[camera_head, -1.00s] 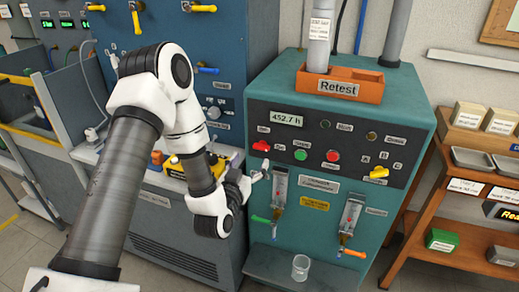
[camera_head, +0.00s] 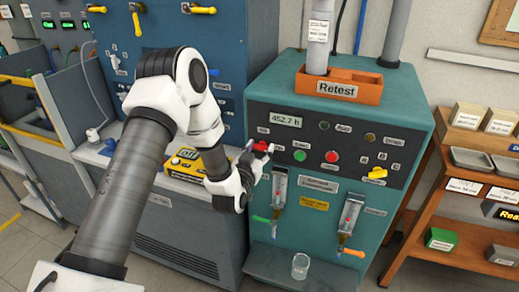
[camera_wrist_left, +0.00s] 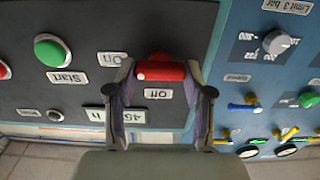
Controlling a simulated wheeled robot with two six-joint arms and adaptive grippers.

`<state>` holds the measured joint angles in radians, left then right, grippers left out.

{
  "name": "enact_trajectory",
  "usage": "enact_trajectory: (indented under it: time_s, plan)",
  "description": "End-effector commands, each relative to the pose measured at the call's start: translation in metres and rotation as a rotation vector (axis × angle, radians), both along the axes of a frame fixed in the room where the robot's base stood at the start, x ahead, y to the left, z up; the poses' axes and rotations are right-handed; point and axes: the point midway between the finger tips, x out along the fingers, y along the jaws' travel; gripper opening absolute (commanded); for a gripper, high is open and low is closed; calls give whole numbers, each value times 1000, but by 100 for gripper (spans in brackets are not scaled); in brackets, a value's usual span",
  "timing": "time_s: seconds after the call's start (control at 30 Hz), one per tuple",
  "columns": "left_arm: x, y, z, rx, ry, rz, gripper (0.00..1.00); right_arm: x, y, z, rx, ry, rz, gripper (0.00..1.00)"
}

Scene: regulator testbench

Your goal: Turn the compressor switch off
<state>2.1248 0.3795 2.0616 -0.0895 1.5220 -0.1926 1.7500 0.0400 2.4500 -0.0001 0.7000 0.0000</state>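The compressor switch is a red knob (camera_head: 262,147) at the upper left of the dark panel on the teal bench. In the left wrist view the red knob (camera_wrist_left: 160,69) lies lengthwise across the picture, its lighter end towards the "On" label (camera_wrist_left: 111,59). The "Off" label (camera_wrist_left: 158,94) is on the side below it there. My left gripper (camera_wrist_left: 161,65) is open with one finger on each side of the knob, a small gap apart. Contact cannot be made out. In the head view the left gripper (camera_head: 256,154) is right at the knob. My right gripper is out of view.
Green (camera_head: 299,155) and red (camera_head: 332,157) buttons sit right of the switch. A yellow knob (camera_head: 377,173) is farther right. Below are two flow meters with green and orange valve handles. The blue bench (camera_head: 160,60) stands close on the left.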

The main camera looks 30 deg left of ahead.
Motion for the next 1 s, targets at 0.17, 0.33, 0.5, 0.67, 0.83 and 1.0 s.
enact_trajectory:
  time_s: [0.17, 0.33, 0.5, 0.67, 0.83, 1.0]
  plan:
    - [0, 0, 0, -9, -3, 0, 17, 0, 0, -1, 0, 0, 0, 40]
    - [0, 0, -1, -51, -14, 0, 17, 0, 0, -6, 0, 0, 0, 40]
    - [0, 1, -2, -138, -35, 0, 17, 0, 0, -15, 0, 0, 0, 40]
    - [0, 1, -3, -258, -66, 0, 17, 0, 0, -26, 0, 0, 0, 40]
    - [0, 2, -4, -412, -102, 0, 17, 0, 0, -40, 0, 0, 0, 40]
    - [0, 3, -4, -570, -141, 0, 17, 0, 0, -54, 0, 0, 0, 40]
